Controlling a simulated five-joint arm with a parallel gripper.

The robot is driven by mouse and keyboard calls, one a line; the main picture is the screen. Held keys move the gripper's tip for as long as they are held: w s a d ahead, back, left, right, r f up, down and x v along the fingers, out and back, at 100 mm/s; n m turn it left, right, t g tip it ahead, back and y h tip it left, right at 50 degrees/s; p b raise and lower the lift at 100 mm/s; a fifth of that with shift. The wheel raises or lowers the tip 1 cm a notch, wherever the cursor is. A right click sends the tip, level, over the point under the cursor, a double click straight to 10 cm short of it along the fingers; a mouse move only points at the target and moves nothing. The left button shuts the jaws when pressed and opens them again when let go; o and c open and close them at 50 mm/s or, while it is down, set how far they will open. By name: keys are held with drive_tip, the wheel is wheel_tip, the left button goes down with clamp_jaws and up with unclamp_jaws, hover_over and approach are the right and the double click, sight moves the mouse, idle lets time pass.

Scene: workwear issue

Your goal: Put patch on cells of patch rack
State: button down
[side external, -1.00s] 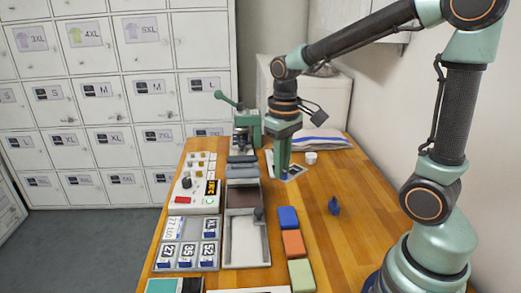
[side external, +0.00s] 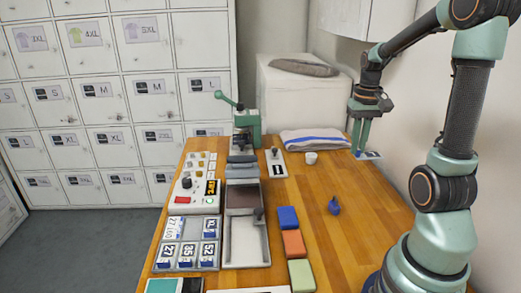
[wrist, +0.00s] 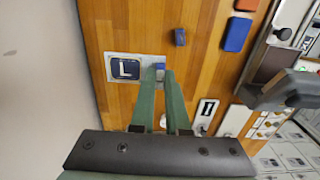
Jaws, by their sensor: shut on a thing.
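My gripper (side external: 361,152) is shut on the small blue tab of a patch (side external: 371,155), at the far right end of the bench near the wall. In the wrist view the patch (wrist: 125,68) is a pale card with a dark blue square marked L, sticking out to the left of my fingertips (wrist: 160,72). I cannot tell its height above the bench. The patch rack (side external: 194,268) is a grey tray at the front left. Its cells hold several white number and letter patches with blue tabs. The top middle cell looks empty.
Blue (side external: 288,217), orange (side external: 293,243) and green (side external: 302,275) blocks stand right of a grey tray (side external: 231,265). A small blue object (side external: 334,206), white cup (side external: 310,158), folded cloth (side external: 315,138), control box (side external: 190,195) and green press (side external: 247,125) are around. The right bench is mostly clear.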

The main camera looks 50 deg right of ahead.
sight(346, 206)
wheel_tip(346, 206, down, 17)
drive_tip(key=shift+f, duration=0.15)
idle(0.4)
drive_tip(key=c, duration=0.9)
unclamp_jaws()
drive_tip(key=shift+f, duration=0.15)
